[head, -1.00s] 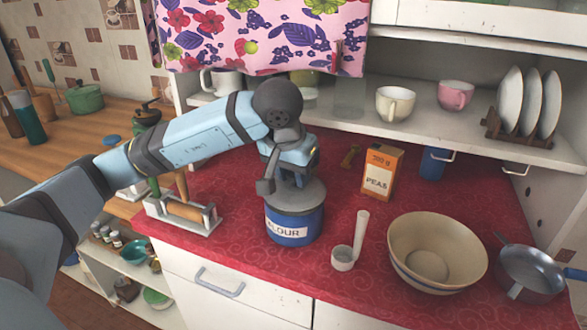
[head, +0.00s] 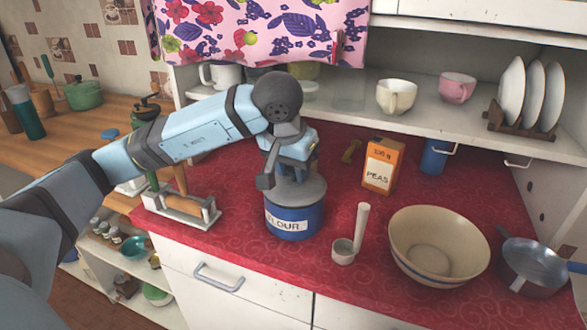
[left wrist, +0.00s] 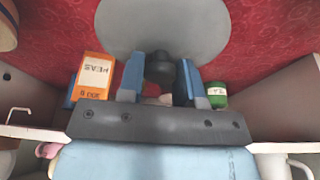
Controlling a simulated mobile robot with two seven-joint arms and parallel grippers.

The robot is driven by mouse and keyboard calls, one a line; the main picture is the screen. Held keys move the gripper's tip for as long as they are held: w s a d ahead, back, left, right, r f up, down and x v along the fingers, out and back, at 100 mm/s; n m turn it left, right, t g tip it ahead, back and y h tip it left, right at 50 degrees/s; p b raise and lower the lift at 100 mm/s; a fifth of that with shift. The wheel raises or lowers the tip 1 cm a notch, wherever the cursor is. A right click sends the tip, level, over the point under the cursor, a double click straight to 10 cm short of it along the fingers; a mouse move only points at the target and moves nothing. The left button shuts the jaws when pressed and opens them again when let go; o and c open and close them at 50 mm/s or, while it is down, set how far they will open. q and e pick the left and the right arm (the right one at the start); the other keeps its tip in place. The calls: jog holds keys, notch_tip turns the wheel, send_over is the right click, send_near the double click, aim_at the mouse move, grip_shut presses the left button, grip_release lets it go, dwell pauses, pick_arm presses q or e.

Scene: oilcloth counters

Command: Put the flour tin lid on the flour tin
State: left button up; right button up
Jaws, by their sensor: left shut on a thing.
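The blue flour tin (head: 293,219) with its white label stands on the red counter in the head view. The grey flour tin lid (head: 310,190) lies flat over the tin's top; I cannot tell whether it is fully seated or just above the rim. My left gripper (head: 292,176) points down over the lid. In the left wrist view the lid (left wrist: 205,25) shows as a grey disc, with its dark knob (left wrist: 160,70) between the two blue fingers of my left gripper (left wrist: 158,85), which is shut on it. The tin is hidden there. My right gripper is not in view.
An orange peas box (head: 380,166) stands behind right of the tin. A white measuring scoop (head: 345,250), a cream bowl (head: 436,250) and a pan (head: 532,264) are to the right. A rack with a rolling pin (head: 184,209) is at the left.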

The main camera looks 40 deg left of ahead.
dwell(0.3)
pick_arm(q)
jog(key=shift+f, duration=0.15)
jog(key=shift+f+b, duration=0.15)
jog(key=shift+b, duration=0.3)
jog(key=o, duration=1)
jog(key=shift+r+p, duration=1.45)
jog(key=shift+r, duration=1.6)
